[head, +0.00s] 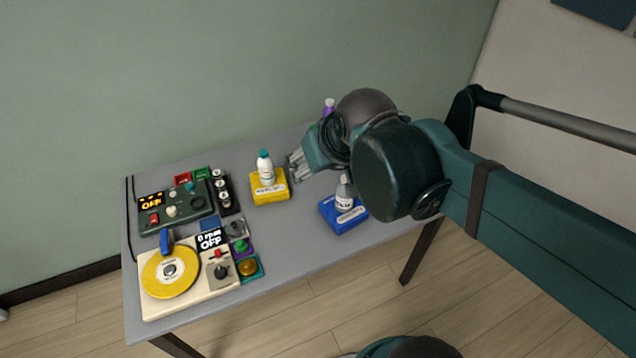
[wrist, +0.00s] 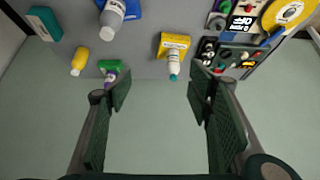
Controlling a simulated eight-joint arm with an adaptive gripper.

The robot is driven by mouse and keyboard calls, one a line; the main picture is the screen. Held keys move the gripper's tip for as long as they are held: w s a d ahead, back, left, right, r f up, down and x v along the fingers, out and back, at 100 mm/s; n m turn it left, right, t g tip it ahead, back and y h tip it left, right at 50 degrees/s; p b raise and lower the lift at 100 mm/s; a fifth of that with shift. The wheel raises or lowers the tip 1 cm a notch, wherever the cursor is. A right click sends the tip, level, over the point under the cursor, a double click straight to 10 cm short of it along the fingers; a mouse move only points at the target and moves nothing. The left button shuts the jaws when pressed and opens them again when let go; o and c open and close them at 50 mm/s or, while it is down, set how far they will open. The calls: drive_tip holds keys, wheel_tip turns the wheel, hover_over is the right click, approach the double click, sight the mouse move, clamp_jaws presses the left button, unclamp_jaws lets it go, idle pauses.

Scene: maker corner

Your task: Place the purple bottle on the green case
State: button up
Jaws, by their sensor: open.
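The purple bottle (wrist: 111,76) shows in the wrist view beside the left finger of my gripper, which covers part of it. It appears to stand on the green case (wrist: 107,64); the contact between them is hard to see. In the head view, only the upper part of the purple bottle (head: 328,106) shows behind my arm, and the green case there is hidden. My gripper (wrist: 160,88) is open with nothing between its fingers. In the head view, my gripper (head: 297,165) is over the table, to the left of and nearer than the purple bottle.
A white bottle (head: 265,168) stands on a yellow case (head: 269,191). A grey-and-white bottle (head: 344,195) stands on a blue case (head: 340,224). The wrist view shows a yellow bottle (wrist: 79,61) and a teal box (wrist: 44,23). Control devices (head: 180,210) fill the table's left side.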

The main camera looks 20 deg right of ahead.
drive_tip(key=shift+s+a+f, duration=0.25)
drive_tip(key=shift+s+f, duration=0.05)
drive_tip(key=shift+s, duration=0.55)
drive_tip(key=shift+s+a+f, duration=0.2)
drive_tip(key=shift+s+f, duration=0.1)
drive_tip(key=shift+s, duration=0.5)
drive_tip(key=shift+s+a+f, duration=0.25)
drive_tip(key=shift+s+f, duration=0.05)
drive_tip(key=shift+s, duration=0.55)
